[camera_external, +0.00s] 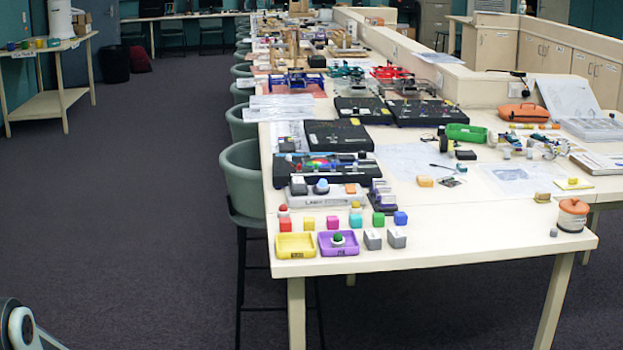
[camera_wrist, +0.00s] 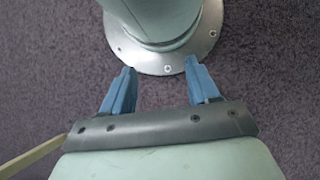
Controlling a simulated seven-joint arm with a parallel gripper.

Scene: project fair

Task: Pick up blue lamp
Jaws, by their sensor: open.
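A small blue dome that looks like the blue lamp (camera_external: 321,186) sits on a white box (camera_external: 325,198) near the front left of the long table. It is small, so its details are hard to make out. My gripper (camera_wrist: 160,67) shows in the wrist view with its two blue fingers apart and nothing between them. It is over the dark carpet by my own base, away from the table. The gripper is not visible in the external view. The lamp is not in the wrist view.
Coloured cubes, small domed pieces, a yellow tray (camera_external: 296,246) and a purple tray (camera_external: 347,248) crowd the front left of the table (camera_external: 440,238). Black boards (camera_external: 338,135) lie behind. The table's front middle is clear.

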